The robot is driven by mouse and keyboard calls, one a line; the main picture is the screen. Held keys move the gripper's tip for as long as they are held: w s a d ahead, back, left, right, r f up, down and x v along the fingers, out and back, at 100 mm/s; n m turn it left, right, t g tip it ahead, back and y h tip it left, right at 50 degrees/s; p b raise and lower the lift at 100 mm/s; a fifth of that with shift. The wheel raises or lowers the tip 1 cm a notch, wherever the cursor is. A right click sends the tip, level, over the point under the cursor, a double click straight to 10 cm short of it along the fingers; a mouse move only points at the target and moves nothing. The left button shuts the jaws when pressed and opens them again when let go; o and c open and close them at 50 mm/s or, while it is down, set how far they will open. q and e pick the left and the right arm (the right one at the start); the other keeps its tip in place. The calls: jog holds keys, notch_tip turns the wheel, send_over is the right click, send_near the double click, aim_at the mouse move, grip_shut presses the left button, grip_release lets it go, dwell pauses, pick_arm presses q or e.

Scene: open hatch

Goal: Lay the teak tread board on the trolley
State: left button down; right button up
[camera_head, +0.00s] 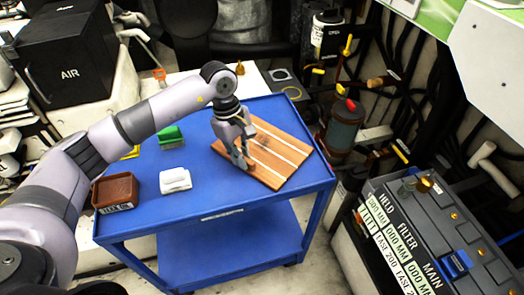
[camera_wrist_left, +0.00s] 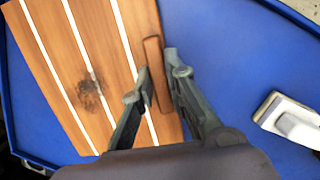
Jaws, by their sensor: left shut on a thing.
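The teak tread board (camera_head: 276,153), brown with pale stripes, is over the right part of the blue trolley (camera_head: 200,205) and appears to lie flat on its top. In the left wrist view the board (camera_wrist_left: 60,70) shows a dark round stain and a raised wooden grip bar (camera_wrist_left: 154,60). My left gripper (camera_head: 243,164) reaches down to the board's near left side. Its fingers (camera_wrist_left: 158,78) are on either side of the grip bar, shut on it. The bar is hidden behind the fingers in the head view. My right gripper is not in view.
A brown tray (camera_head: 115,192), a white block (camera_head: 175,180) and a green item (camera_head: 169,135) stand on the trolley's left half. A grey labelled case (camera_head: 440,225) stands at right. Hoses and a cylinder (camera_head: 342,125) are close beyond the trolley's right edge.

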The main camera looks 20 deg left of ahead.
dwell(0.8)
pick_arm(q)
jog(key=c, duration=1.5)
grip_release()
jog(key=shift+o, duration=0.3)
jog(key=shift+f, duration=0.1)
jog(key=o, duration=0.5)
jog(key=shift+o, duration=0.5)
jog(key=o, duration=0.8)
jog(key=shift+o, duration=0.2)
